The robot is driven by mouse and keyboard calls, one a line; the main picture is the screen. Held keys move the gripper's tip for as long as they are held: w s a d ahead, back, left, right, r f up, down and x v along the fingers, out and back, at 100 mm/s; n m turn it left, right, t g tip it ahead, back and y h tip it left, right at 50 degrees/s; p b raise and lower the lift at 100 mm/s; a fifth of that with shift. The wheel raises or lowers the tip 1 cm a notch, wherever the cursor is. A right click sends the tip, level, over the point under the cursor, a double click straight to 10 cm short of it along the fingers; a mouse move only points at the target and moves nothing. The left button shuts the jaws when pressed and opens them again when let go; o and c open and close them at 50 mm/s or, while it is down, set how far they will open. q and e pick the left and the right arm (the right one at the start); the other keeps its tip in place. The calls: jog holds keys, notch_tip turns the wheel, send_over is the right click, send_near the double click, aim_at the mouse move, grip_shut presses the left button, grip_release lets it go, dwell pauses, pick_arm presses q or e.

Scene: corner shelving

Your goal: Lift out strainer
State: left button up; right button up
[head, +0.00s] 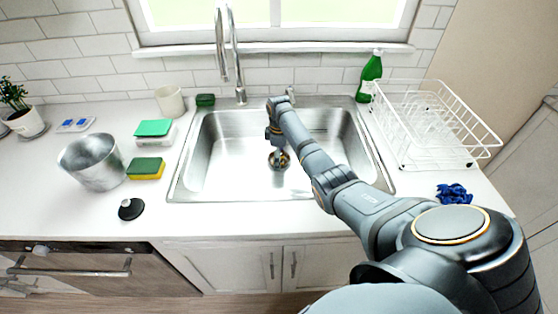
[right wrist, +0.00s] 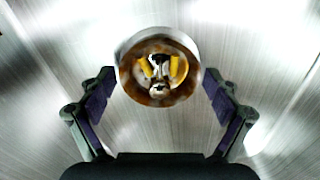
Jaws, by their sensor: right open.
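The strainer (right wrist: 159,68) sits at the bottom of the metal sink (head: 224,172). In the right wrist view it is a round metal cup with brown and yellow bits inside and a knob at its middle. In the head view the strainer (head: 279,160) shows just below my right gripper. My right gripper (right wrist: 158,98) is open, with one finger on each side of the strainer's near part and apart from it. In the head view my right arm reaches down into the sink and partly hides it. My left gripper is not in view.
A faucet (head: 236,60) stands behind the sink. A white dish rack (head: 428,120), a green bottle (head: 370,78) and a blue cloth (head: 454,193) are at the right. A metal bucket (head: 92,163), sponges (head: 146,167) and a black stopper (head: 131,209) lie at the left. The sink is otherwise empty.

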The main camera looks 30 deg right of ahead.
jog(key=c, duration=0.9)
jog(key=shift+r, duration=0.2)
jog(key=shift+c, duration=0.2)
jog(key=shift+r, duration=0.3)
notch_tip(320, 180, up, 2)
jog(key=shift+w, duration=0.1)
jog(key=s+a+r+p, duration=0.9)
jog(key=s+a+r, duration=0.1)
